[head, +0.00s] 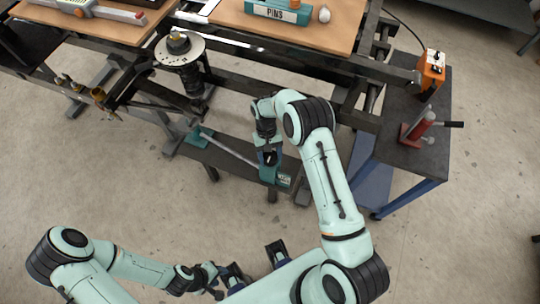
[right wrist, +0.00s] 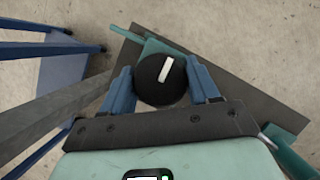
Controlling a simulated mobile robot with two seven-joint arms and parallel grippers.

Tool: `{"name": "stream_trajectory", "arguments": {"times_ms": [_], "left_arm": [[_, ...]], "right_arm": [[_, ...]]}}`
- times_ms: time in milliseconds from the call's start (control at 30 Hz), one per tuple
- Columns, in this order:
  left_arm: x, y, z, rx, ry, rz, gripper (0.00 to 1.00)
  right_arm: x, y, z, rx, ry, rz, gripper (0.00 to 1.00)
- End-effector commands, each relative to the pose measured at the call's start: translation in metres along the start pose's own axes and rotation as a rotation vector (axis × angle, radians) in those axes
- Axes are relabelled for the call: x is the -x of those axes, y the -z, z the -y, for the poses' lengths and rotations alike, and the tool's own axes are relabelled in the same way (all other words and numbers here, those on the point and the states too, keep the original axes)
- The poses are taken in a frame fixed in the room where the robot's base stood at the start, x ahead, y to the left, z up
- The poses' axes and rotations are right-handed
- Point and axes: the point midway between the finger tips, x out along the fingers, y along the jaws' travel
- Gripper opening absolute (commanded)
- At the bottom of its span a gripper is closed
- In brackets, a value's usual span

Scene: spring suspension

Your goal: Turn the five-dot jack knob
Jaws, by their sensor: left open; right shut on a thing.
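A round black knob (right wrist: 152,90) with a white bar shows in the right wrist view, on a teal jack (right wrist: 150,47). I cannot make out any dots. My right gripper (right wrist: 162,84) has its blue fingers on both sides of the knob and is shut on it. In the head view the right gripper (head: 268,156) reaches down over the teal jack body (head: 283,180), at the right end of a dark low beam. The jack's label is too small to read. My left gripper (head: 256,264) is open and empty near the bottom edge, away from the jack.
A round perforated plate on a spring column (head: 180,48) stands left of the jack. Wooden benches, one with a teal PINS holder (head: 275,10), stand at the back. A dark side table (head: 410,160) holds a red jack (head: 417,128) and an orange box (head: 431,70).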

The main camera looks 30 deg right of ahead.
Motion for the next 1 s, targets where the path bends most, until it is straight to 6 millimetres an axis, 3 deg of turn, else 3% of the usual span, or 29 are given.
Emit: {"name": "stream_trajectory", "arguments": {"times_ms": [633,667,700,733,1000], "left_arm": [[-0.0008,-0.0001,0.0003,0.0,0.0,0.0,0.43],[-0.0008,-0.0001,0.0003,0.0,0.0,0.0,0.43],[-0.0008,-0.0001,0.0003,0.0,0.0,0.0,0.43],[-0.0008,-0.0001,0.0003,0.0,0.0,0.0,0.43],[-0.0008,-0.0001,0.0003,0.0,0.0,0.0,0.43]], "right_arm": [[-0.0002,0.0003,-0.0005,0.046,-0.02,-0.001,0.3],[-0.0002,0.0003,-0.0005,0.046,-0.02,-0.001,0.67],[-0.0002,0.0003,-0.0005,0.046,-0.02,-0.001,0.8],[-0.0002,0.0003,-0.0005,0.046,-0.02,-0.001,0.84],[0.0005,0.0002,0.0,0.045,-0.019,-0.001,0.84]]}}
